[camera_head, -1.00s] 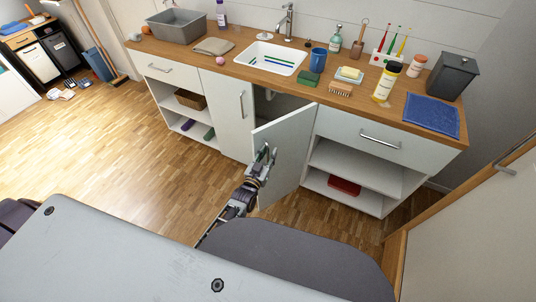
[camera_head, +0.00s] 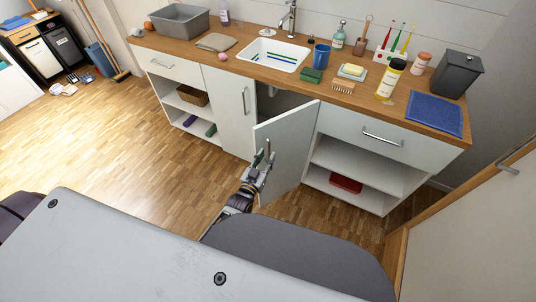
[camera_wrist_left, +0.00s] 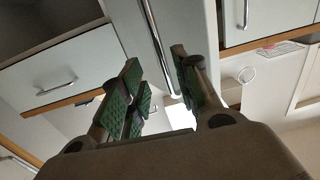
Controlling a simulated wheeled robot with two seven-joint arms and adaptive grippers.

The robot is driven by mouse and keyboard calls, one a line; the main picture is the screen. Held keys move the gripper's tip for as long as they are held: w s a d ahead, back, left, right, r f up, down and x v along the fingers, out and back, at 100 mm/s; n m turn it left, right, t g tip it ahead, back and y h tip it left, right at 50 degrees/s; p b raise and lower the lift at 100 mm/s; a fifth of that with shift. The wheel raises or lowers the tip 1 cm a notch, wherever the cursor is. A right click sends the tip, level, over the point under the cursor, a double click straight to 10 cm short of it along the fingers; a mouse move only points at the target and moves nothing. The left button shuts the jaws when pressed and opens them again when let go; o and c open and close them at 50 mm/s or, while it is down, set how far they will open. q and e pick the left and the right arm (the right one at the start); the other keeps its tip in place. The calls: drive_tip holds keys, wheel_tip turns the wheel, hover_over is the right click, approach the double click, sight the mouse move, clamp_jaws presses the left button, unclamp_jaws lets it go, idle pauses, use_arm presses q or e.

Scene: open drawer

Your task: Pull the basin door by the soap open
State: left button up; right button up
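The white basin door (camera_head: 287,148) on the side by the soap (camera_head: 352,70) stands swung out from the cabinet, with the dark inside showing behind it. Its metal bar handle (camera_head: 267,152) faces me. My left gripper (camera_head: 261,168) is at this handle, in front of the door. In the left wrist view the handle (camera_wrist_left: 160,45) runs between the green-padded fingers of my left gripper (camera_wrist_left: 157,78), which are spread apart. Whether a pad touches the bar is unclear. The other basin door (camera_head: 229,110) is shut. My right gripper is not in view.
The wooden counter (camera_head: 310,85) carries a sink (camera_head: 272,54), a blue cup (camera_head: 320,56) and several bottles. Open shelves with a red box (camera_head: 346,183) lie right of the open door. The wooden floor (camera_head: 130,150) is clear to the left.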

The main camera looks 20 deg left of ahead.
use_arm(q)
drive_tip(key=s, duration=0.7)
drive_tip(key=shift+s+a, duration=0.35)
drive_tip(key=shift+a, duration=0.05)
